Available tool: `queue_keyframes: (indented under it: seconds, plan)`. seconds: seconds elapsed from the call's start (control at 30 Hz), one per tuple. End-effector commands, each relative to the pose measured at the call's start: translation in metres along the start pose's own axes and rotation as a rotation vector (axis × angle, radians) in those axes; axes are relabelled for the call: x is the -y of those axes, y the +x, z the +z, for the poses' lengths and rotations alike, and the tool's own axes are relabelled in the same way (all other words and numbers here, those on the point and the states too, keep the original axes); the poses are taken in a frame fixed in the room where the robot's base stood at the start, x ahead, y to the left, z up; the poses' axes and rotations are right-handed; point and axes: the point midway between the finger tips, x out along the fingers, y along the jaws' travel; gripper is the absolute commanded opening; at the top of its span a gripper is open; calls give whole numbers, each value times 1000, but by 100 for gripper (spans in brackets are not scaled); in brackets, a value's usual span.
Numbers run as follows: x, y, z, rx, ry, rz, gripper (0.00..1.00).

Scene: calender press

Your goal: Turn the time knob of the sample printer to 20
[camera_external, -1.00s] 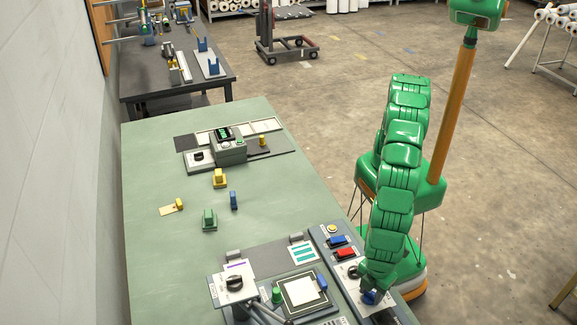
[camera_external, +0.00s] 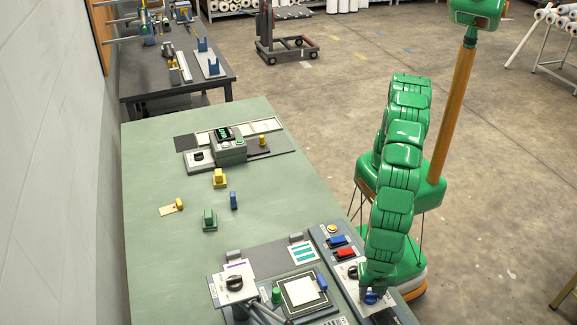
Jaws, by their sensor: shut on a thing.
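The sample printer appears to be the grey machine at the near end of the green table, with a long grey control panel (camera_external: 322,240) on its right side. My gripper (camera_external: 371,297) points down at the near part of this panel, over a white dial plate. It is shut on what appears to be the time knob there. The knob is almost wholly hidden by the gripper, and its setting cannot be read. A black knob (camera_external: 353,271) shows just behind the gripper on the same panel.
The panel also carries a red switch (camera_external: 345,253), a blue switch (camera_external: 338,241) and a yellow button (camera_external: 332,228). A black knob (camera_external: 234,282) sits on a white plate to the left. A small device with a display (camera_external: 224,142) stands farther back.

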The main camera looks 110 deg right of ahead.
Motion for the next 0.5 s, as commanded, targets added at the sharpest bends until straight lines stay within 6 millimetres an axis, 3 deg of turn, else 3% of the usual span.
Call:
queue_keyframes:
  seconds: [0.5]
  plan:
    - [1,0,-1,-1,-330,0,12]
